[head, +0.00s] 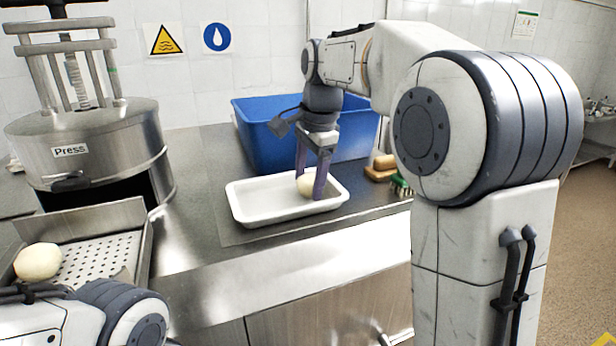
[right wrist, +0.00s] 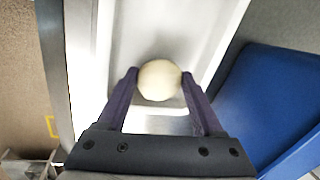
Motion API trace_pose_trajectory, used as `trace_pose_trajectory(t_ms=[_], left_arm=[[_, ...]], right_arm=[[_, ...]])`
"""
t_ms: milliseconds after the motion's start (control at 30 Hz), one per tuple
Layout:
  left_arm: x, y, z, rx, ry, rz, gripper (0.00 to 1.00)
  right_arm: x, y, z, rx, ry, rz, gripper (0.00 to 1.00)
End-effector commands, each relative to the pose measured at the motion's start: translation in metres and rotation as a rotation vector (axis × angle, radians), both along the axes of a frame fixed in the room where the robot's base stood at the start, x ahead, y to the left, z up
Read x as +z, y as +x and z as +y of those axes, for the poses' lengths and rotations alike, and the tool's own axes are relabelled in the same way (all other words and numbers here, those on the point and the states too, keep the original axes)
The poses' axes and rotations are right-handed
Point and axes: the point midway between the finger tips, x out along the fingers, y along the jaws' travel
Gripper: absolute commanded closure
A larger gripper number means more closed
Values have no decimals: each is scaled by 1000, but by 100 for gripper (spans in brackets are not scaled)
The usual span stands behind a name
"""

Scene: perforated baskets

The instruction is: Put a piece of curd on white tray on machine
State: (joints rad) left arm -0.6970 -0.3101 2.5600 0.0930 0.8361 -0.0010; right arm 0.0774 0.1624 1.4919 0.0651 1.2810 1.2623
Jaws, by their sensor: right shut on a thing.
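A round cream piece of curd (head: 307,184) is between the fingers of my right gripper (head: 312,190), over the right end of the white tray (head: 250,219). The right wrist view also shows the curd (right wrist: 159,80) between both fingertips, with the tray (right wrist: 150,25) behind it. The gripper is shut on the curd. I cannot tell whether the curd touches the tray floor. Another curd piece (head: 38,261) sits on the perforated basket (head: 100,258) at the lower left. Part of my left arm shows at the bottom left; its gripper jaws are not clearly visible.
A blue bin (head: 262,150) stands behind the tray; it also shows in the right wrist view (right wrist: 265,110). A metal press (head: 90,145) is at the left. Brown blocks (head: 380,173) and a green brush (head: 401,185) lie right of the tray. The counter between press and tray is clear.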

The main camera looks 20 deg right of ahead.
Motion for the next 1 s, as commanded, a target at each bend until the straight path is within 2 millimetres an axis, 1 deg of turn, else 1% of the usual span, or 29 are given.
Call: trace_pose_trajectory(t_ms=[367, 400, 467, 500, 800, 900, 1000], left_arm=[[-2, 0, 0, 0, 0, 0, 50], [-2, 0, 0, 0, 0, 0, 50], [-1, 0, 0, 0, 0, 0, 50], [-1, 0, 0, 0, 0, 0, 50], [0, 0, 0, 0, 0, 0, 50], [0, 0, 0, 0, 0, 0, 50], [-1, 0, 0, 0, 0, 0, 50]], right_arm=[[-5, 0, 0, 0, 0, -1, 88], [-6, 0, 0, 0, 0, -1, 28], [-5, 0, 0, 0, 0, -1, 5], [-5, 0, 0, 0, 0, -1, 2], [-3, 0, 0, 0, 0, -1, 2], [3, -1, 0, 0, 0, -4, 2], [18, -3, -1, 0, -1, -6, 2]])
